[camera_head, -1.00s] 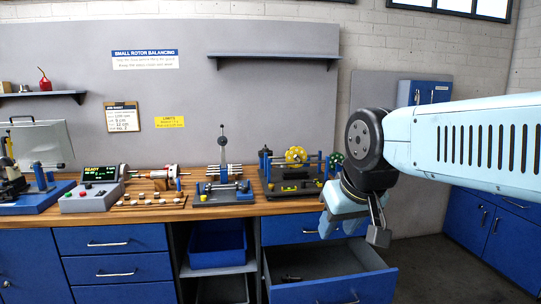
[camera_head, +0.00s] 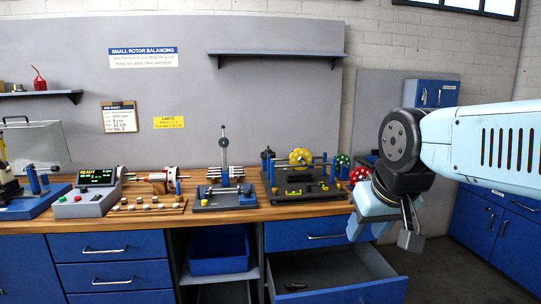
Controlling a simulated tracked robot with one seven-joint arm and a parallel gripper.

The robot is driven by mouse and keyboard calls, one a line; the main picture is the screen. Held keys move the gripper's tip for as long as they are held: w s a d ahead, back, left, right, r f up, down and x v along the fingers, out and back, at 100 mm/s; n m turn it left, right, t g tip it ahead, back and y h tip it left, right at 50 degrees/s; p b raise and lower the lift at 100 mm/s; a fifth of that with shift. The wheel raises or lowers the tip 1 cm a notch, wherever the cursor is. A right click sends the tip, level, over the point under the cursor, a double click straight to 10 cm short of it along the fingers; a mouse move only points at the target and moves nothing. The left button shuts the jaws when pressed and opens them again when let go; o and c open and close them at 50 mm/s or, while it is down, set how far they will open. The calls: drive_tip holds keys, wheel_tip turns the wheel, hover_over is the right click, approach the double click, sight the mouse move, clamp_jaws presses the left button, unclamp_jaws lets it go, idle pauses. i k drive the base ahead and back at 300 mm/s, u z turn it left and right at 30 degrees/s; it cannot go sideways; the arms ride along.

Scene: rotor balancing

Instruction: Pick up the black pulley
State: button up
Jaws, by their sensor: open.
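I cannot single out the black pulley with certainty. A small black round part (camera_head: 267,154) shows at the left end of the stand with the yellow wheel, on the bench. A small dark object (camera_head: 296,287) lies in the open drawer (camera_head: 385,272); its shape is too small to make out. My gripper (camera_head: 383,232) is open, points downward, and looks empty. It hangs at the right, in front of the bench's right end, and appears above the open drawer's right side.
The wooden bench (camera_head: 225,212) carries a balancing stand with a yellow wheel (camera_head: 300,157), green (camera_head: 342,162) and red (camera_head: 358,175) wheels, a post fixture (camera_head: 224,185) and a display box (camera_head: 95,192). A blue bin (camera_head: 218,258) sits below. The open drawer juts out.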

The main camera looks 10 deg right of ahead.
sight(264, 154)
drive_tip(key=i, duration=0.85)
drive_tip(key=u, duration=0.05)
